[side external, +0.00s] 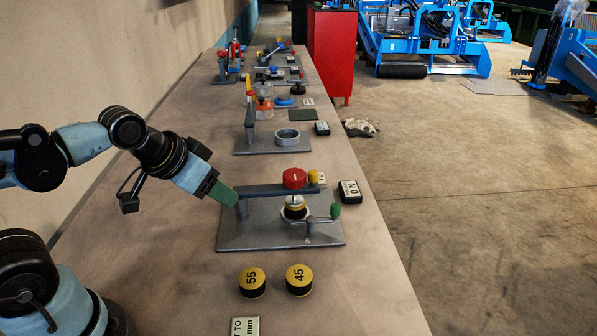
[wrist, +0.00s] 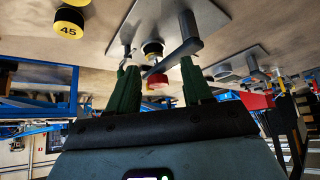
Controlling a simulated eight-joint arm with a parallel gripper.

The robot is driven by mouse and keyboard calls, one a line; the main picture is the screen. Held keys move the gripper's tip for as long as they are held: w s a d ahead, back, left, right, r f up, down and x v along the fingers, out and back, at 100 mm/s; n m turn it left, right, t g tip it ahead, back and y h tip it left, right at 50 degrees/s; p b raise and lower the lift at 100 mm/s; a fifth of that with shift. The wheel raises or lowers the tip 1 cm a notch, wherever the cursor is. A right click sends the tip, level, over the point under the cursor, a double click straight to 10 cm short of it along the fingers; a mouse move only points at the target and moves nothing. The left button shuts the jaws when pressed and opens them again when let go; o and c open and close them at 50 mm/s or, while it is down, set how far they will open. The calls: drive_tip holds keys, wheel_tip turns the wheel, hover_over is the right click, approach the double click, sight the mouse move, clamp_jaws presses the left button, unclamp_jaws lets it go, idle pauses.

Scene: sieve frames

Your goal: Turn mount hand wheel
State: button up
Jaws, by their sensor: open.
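The mount is a grey base plate (side external: 270,238) with an upright post and a grey beam (side external: 262,190). A red hand wheel (side external: 294,178) sits on top of the beam, with a yellow knob (side external: 313,177) beside it. Below the beam stands a black, yellow and white sieve-like stack (side external: 295,207). A crank with a green knob (side external: 336,211) is at the plate's right. My gripper (side external: 229,196) is at the beam's left end, left of the wheel. In the wrist view its green fingers (wrist: 159,66) are apart, with the red wheel (wrist: 155,81) seen between them, farther off.
Two yellow-topped discs, marked 55 (side external: 252,281) and 45 (side external: 299,279), lie in front of the plate. A black ON box (side external: 349,191) is at the right. Another fixture (side external: 272,143) and more devices stand farther back. Bare bench (side external: 350,290) lies at front right.

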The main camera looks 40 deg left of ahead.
drive_tip(key=shift+o, duration=1.1)
drive_tip(key=shift+w+r, duration=0.1)
drive_tip(key=shift+o, duration=1.3)
drive_tip(key=w+r+g, duration=0.3)
drive_tip(key=w+r, duration=0.4)
drive_tip(key=w, duration=0.1)
drive_tip(key=shift+d+n, duration=0.4)
drive_tip(key=shift+d, duration=0.05)
drive_tip(key=r+g, duration=0.1)
drive_tip(key=g, duration=0.3)
hover_over(294, 174)
drive_tip(key=shift+n, duration=0.4)
wheel_tip(294, 174, down, 12)
drive_tip(key=shift+w+r, duration=0.1)
drive_tip(key=c, duration=1.1)
